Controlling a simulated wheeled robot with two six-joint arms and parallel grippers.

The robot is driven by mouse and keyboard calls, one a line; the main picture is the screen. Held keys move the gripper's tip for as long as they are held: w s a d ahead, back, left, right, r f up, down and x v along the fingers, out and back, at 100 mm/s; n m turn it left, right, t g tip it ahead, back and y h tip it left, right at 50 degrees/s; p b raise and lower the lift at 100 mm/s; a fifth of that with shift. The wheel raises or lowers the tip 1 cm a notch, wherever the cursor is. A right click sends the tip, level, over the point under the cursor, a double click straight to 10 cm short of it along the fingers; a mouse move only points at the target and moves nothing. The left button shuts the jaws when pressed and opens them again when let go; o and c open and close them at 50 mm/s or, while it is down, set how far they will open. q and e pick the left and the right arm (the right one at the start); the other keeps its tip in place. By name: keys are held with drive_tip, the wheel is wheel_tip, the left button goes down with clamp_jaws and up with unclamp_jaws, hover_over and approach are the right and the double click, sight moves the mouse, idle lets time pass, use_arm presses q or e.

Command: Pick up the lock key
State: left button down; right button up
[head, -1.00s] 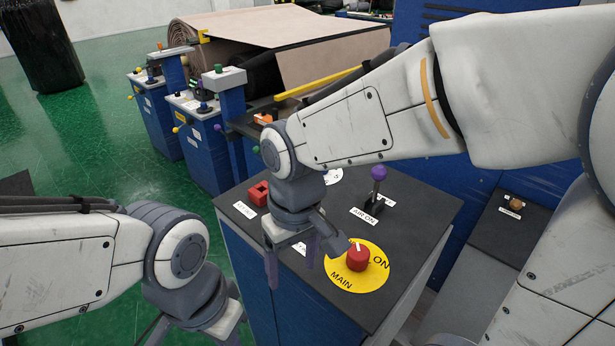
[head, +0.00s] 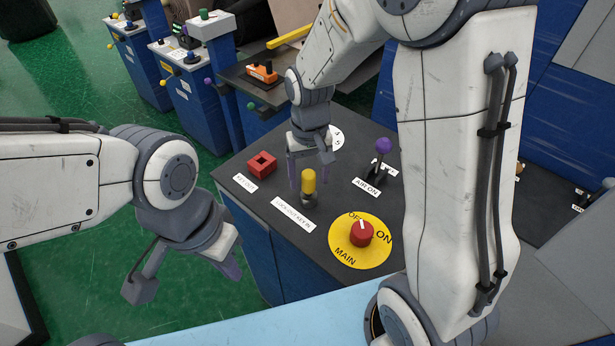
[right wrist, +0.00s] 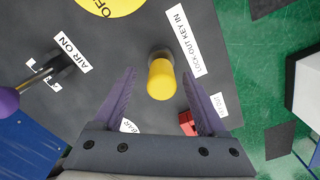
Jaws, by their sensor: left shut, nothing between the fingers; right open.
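The lock key is a yellow-capped cylinder (head: 308,181) on a dark metal base. It stands upright on the dark control panel (head: 225,172) beside a label reading "LOCK-OUT KEY IN" (head: 293,214). My right gripper (head: 308,172) is open just behind the key in the head view. In the right wrist view, the yellow key (right wrist: 161,80) shows between the spread purple fingers of the right gripper (right wrist: 159,75), with a gap on each side. My left gripper (head: 232,262) is shut and empty, off the panel's left side.
A red square block (head: 262,164) sits left of the key. A purple-topped lever (head: 382,158) stands to the right. A red MAIN knob (head: 361,233) on a yellow disc is in front. Blue consoles (head: 187,95) stand at the back left.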

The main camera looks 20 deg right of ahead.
drive_tip(key=shift+s+a+f, duration=0.1)
drive_tip(key=shift+f, duration=1.25)
clamp_jaws()
use_arm(q)
drive_tip(key=shift+r, duration=0.5)
use_arm(e)
drive_tip(key=shift+r, duration=0.15)
